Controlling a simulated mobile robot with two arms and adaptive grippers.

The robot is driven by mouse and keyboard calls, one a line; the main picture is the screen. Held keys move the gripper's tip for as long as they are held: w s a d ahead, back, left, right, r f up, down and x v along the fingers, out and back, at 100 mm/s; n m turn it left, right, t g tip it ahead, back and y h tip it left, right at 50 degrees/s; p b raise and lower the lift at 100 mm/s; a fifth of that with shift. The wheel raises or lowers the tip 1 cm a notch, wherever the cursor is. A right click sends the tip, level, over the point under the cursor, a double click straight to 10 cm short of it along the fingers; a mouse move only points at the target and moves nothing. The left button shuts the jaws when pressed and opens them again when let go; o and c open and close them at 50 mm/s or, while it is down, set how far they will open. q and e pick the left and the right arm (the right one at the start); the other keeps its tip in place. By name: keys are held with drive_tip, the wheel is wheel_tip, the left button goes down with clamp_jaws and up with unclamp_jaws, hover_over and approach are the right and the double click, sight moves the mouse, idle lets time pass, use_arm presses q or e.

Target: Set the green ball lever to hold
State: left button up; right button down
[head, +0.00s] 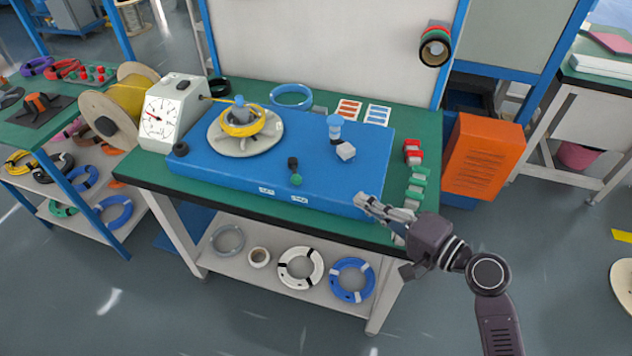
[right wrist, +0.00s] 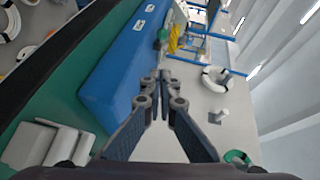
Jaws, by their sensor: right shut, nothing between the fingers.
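The green ball lever (head: 296,180) sits on top of the blue machine box (head: 232,180), near its front edge. Its ball tips toward the front, with a black block behind it. Two small white labels (head: 267,190) lie on the box's front edge near the ball; their text is too small to read. My right gripper (head: 364,202) is shut and empty at the box's front right corner, to the right of the lever and apart from it. In the right wrist view its fingertips (right wrist: 160,82) are together beside the blue box (right wrist: 118,62). My left gripper is not in view.
A cable reel with a yellow coil (head: 241,123) stands on the box, beside a white dial gauge (head: 172,112). A blue-topped post (head: 335,127) and grey block (head: 345,151) stand right of the lever. Red and green connectors (head: 413,158) line the green table's right side.

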sight(315, 192)
drive_tip(key=shift+w+r, duration=0.15)
drive_tip(key=p+x, duration=0.1)
drive_tip(key=x, duration=0.8)
drive_tip(key=shift+r, duration=0.1)
drive_tip(key=a, duration=0.2)
drive_tip(key=a+f+p, duration=0.1)
drive_tip(key=shift+w+a, duration=0.25)
drive_tip(key=shift+w, duration=0.15)
drive_tip(key=shift+a+f, duration=0.1)
drive_tip(key=shift+a, duration=0.45)
